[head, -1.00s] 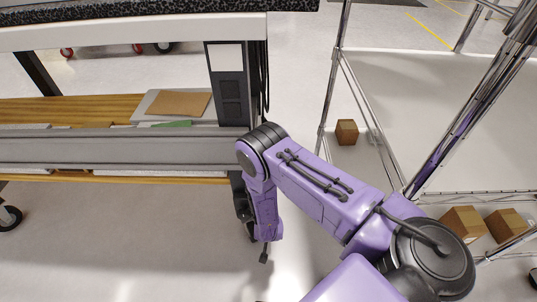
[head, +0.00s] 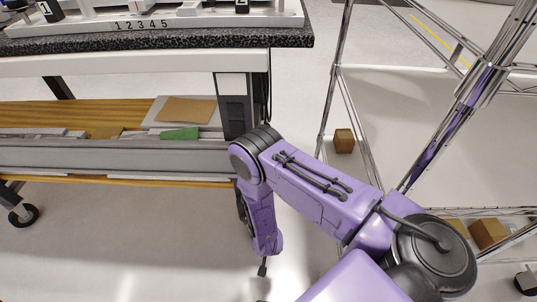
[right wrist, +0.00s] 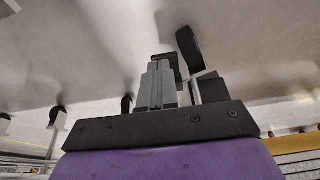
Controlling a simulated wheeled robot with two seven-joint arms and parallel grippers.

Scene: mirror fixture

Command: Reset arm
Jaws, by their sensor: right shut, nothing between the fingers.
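My right arm (head: 325,195), purple with black joints, comes in from the lower right of the head view. It bends at the elbow, and its forearm hangs down beside the workbench's right end. My right gripper (head: 262,269) shows as a small dark tip at the bottom of that forearm, above the pale floor. In the right wrist view the gripper's grey and black fingers (right wrist: 165,82) are together with nothing held. My left gripper is not in view.
A workbench with a black speckled top (head: 170,40) stands at left. Its lower wooden shelf (head: 50,113) holds a brown sheet (head: 186,109) and a green piece (head: 180,134). A chrome wire rack (head: 335,110) with brown boxes (head: 344,141) stands at right, close to my arm.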

